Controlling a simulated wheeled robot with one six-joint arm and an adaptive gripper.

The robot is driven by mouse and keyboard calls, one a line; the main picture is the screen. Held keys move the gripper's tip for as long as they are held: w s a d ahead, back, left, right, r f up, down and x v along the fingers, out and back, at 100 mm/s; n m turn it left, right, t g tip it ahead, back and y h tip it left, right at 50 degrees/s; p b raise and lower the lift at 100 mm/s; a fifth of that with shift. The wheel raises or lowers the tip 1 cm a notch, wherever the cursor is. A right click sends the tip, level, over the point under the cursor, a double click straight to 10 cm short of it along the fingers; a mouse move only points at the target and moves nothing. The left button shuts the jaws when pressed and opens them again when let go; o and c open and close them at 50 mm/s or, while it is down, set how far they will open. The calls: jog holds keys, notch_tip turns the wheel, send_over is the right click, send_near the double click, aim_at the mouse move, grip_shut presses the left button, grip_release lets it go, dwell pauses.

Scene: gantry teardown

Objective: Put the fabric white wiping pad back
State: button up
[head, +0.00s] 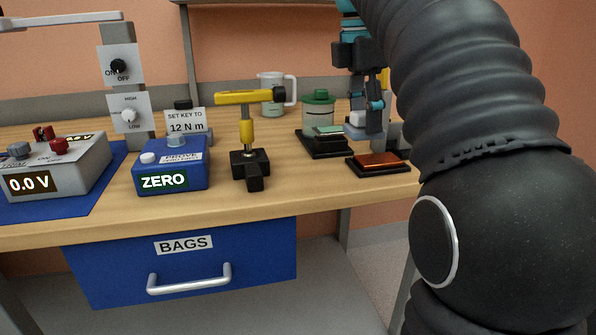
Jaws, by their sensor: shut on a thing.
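The white wiping pad (357,118) is in the head view at the right end of the bench, small and partly hidden by my fingers. My gripper (367,122), black with teal joints, points down there and appears shut on the pad. A bluish-grey piece shows just below the pad; I cannot tell whether they touch. A black holder with a green pad (328,130) is to the left of my gripper. A black holder with an orange-brown pad (378,160) is just in front of it.
A yellow-handled tool on a black stand (247,130) is left of the holders. A green-lidded jar (318,108) and a clear jug (271,92) stand behind. A blue ZERO box (170,168) and a grey meter (60,165) are farther left. The front bench strip is clear.

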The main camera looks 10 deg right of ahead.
send_over(306, 178)
notch_tip(306, 178, down, 6)
jog(key=shift+a+f, duration=0.1)
jog(key=shift+f, duration=0.15)
jog(key=shift+f+b, duration=0.75)
jog(key=shift+f, duration=1.25)
jog(key=shift+f, duration=0.15)
jog(key=o, duration=0.8)
jog(key=shift+o, duration=0.2)
notch_tip(306, 178, up, 8)
jog(key=a+p, duration=0.1)
